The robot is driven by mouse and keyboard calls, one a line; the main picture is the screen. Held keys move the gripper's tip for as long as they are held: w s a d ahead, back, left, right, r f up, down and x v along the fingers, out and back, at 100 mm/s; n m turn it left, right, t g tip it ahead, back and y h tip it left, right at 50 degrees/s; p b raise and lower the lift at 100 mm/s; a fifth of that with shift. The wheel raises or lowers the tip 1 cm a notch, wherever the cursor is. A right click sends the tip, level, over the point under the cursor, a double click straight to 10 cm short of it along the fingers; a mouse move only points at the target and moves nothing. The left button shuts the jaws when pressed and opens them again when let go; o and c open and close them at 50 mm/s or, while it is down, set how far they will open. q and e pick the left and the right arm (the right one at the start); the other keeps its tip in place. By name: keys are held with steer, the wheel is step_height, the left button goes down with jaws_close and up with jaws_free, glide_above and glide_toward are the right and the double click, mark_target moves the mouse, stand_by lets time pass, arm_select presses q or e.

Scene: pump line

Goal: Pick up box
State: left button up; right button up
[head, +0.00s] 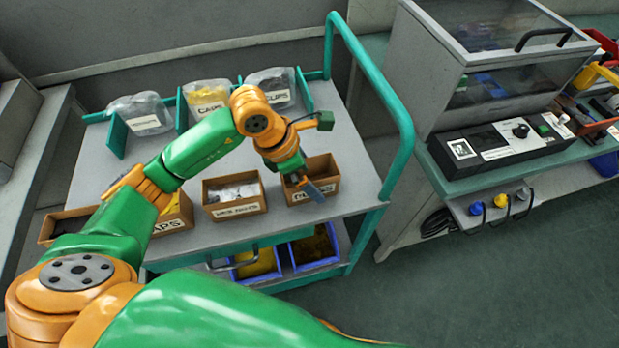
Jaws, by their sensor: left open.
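Several open brown cardboard boxes stand along the front edge of a grey cart top (95,172). The right box (327,187) has a label that is partly hidden. The middle box (237,209) has a white label and pale contents. A left box (173,222) has a label ending in "APS" and is partly behind my left arm. My left gripper (311,190) is open and points down at the right box, with its fingers over the box's front part. Whether the fingers touch the box wall I cannot tell. My right gripper is not in view.
Clear bags (208,97) stand at the back of the cart between green dividers. A green rail (388,95) bounds the cart's right side. Blue bins (315,250) sit on the lower shelf. A grey machine (440,60) stands to the right beyond a floor gap.

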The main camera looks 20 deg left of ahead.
arm_select(q)
steer(key=shift+f, duration=0.1)
steer(key=c, duration=1.2)
steer(key=shift+c, duration=0.2)
